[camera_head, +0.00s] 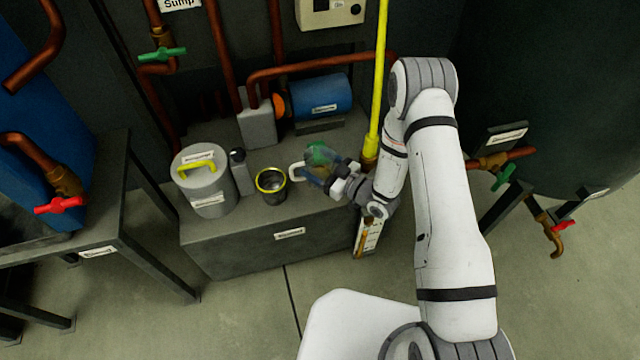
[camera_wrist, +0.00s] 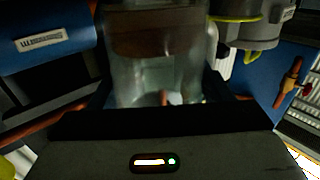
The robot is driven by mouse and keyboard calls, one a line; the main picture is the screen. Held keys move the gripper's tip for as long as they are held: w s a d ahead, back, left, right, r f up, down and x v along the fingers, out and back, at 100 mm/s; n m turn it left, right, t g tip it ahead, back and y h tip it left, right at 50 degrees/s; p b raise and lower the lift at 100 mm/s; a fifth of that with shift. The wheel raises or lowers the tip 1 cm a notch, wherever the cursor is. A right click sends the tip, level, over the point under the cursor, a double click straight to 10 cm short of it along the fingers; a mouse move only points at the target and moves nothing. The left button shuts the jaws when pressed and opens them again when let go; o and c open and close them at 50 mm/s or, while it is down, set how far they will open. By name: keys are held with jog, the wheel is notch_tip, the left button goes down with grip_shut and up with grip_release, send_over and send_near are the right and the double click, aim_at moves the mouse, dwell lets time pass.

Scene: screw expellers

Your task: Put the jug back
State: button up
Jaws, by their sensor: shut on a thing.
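The clear jug (camera_head: 307,171) shows in the head view at the right part of the low grey bench. A pale handle or rim shows on its left side, and a green patch shows at or behind it. My gripper (camera_head: 328,180) is at the jug from the right and is shut on it. In the wrist view the see-through jug (camera_wrist: 155,60) fills the space between the fingers, with reddish-brown and pale shapes showing through it. I cannot tell whether its base touches the bench.
A blue motor (camera_head: 322,97) and copper pipes stand behind. A yellow pole (camera_head: 378,85) rises close to my gripper.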

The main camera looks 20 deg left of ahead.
jog(key=f, duration=0.2)
jog(key=shift+s+a+f, duration=0.15)
jog(key=shift+a+f, duration=0.05)
jog(key=shift+f, duration=0.1)
jog(key=shift+f+b, duration=0.5)
jog(key=shift+f, duration=1.05)
jog(key=shift+f, duration=0.15)
jog(key=o, duration=1.1)
